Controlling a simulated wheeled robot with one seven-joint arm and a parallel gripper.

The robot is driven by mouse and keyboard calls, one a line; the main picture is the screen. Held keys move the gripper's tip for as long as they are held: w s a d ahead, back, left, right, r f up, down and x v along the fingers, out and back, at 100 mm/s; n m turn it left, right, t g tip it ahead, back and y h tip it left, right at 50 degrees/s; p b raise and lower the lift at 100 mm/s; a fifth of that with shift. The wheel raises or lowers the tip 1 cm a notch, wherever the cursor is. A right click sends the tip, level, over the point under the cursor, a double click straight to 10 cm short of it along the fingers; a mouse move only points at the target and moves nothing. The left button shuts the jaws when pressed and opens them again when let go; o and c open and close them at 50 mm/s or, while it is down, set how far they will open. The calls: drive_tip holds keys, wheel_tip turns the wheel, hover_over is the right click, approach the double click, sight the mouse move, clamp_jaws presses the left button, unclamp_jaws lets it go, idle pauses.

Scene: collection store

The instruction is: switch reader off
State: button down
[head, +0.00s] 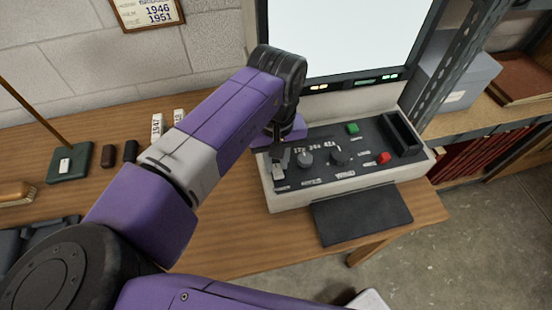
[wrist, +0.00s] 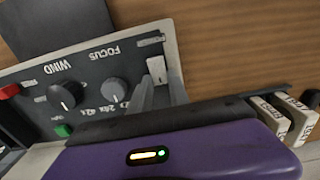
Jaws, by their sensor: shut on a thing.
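The reader (head: 345,170) stands on the wooden desk, with a lit white screen (head: 340,30) above its dark control panel. A pale switch (wrist: 157,70) sits at the panel's left end in the head view, beside the focus knob (head: 305,159). My gripper (head: 277,150) is down at this end of the panel. In the wrist view its two thin fingers (wrist: 160,92) reach the switch and are shut on it. The fingers and arm partly hide the switch, and its exact position is hard to tell.
The wind knob (head: 340,155), a green button (head: 352,128) and a red button (head: 383,158) share the panel. Two small labelled boxes (wrist: 290,115) stand on the desk near my gripper. A metal shelf upright (head: 455,70) rises at right.

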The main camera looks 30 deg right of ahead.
sight(279, 177)
drive_tip(key=shift+s+f+t+h+b, duration=0.1)
drive_tip(key=shift+s+t+h+b, duration=0.1)
drive_tip(key=shift+t, duration=0.35)
drive_tip(key=shift+s+t+h+b, duration=0.15)
drive_tip(key=shift+t+h, duration=0.05)
drive_tip(key=shift+t, duration=0.35)
drive_tip(key=shift+a+r+t, duration=0.1)
drive_tip(key=shift+r+t, duration=0.1)
drive_tip(key=shift+t, duration=0.2)
drive_tip(key=c, duration=1.2)
unclamp_jaws()
drive_tip(key=shift+c, duration=0.2)
drive_tip(key=v, duration=0.7)
drive_tip(key=shift+s+a+r, duration=0.1)
drive_tip(key=shift+s+r, duration=0.05)
drive_tip(key=shift+r, duration=0.25)
